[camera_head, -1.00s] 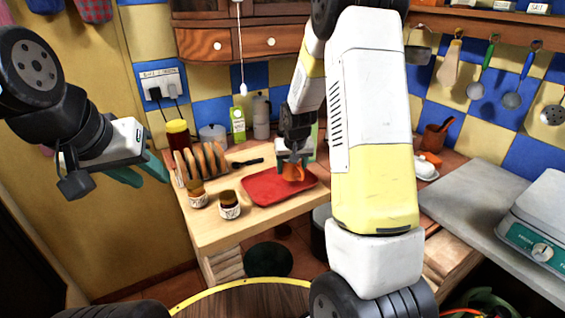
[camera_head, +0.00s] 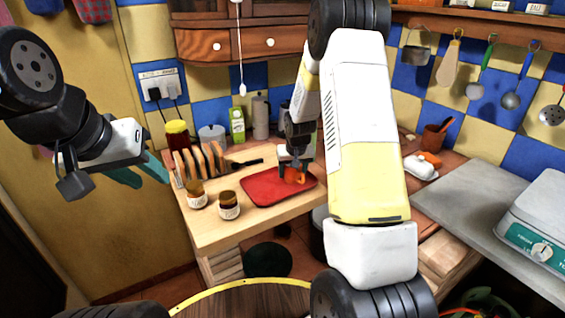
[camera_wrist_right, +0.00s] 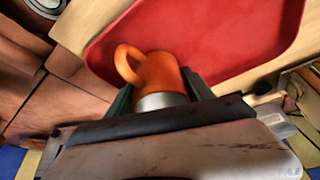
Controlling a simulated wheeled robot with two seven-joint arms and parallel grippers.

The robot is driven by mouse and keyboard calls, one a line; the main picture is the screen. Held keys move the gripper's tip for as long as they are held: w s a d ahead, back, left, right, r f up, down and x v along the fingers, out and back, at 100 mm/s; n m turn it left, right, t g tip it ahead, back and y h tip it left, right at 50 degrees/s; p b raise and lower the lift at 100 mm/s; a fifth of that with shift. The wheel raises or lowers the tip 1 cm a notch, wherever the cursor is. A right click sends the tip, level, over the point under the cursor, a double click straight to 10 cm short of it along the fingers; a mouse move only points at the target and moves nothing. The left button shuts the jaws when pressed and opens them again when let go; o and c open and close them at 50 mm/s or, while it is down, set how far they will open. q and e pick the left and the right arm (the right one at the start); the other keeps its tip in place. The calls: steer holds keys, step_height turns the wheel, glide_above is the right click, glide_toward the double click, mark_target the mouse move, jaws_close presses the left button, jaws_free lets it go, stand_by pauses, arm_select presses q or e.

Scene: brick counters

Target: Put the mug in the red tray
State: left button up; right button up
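An orange mug (camera_head: 296,177) with a grey end is at the right part of the red tray (camera_head: 262,188). My right gripper (camera_head: 296,168) has its fingers on both sides of the mug. In the right wrist view the mug (camera_wrist_right: 160,75) sits between the two fingertips, its handle to the left, with the tray (camera_wrist_right: 210,35) behind it. I cannot tell whether the mug touches the tray.
Two small jars (camera_head: 229,205) stand on the counter left of the tray, near a toast rack (camera_head: 200,160) and a dark-handled utensil (camera_head: 247,164). The tray's left part is clear.

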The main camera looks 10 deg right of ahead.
steer(key=o, duration=0.3)
steer(key=shift+o, duration=0.2)
steer(key=shift+r, duration=0.1)
steer(key=shift+r, duration=0.3)
steer(key=s+a+r+t+y, duration=0.1)
steer(key=s+r, duration=0.7)
steer(key=r, duration=0.3)
steer(key=s+a+r, duration=0.1)
steer(key=s+r, duration=0.7)
steer(key=r, duration=0.3)
steer(key=s+a+r, duration=0.1)
steer(key=s+r, duration=0.1)
steer(key=s, duration=0.7)
steer(key=s+a+r+n+y, duration=0.1)
steer(key=s+a+r, duration=0.1)
steer(key=s, duration=0.6)
steer(key=shift+s+a+t, duration=0.3)
steer(key=shift+s+t, duration=0.1)
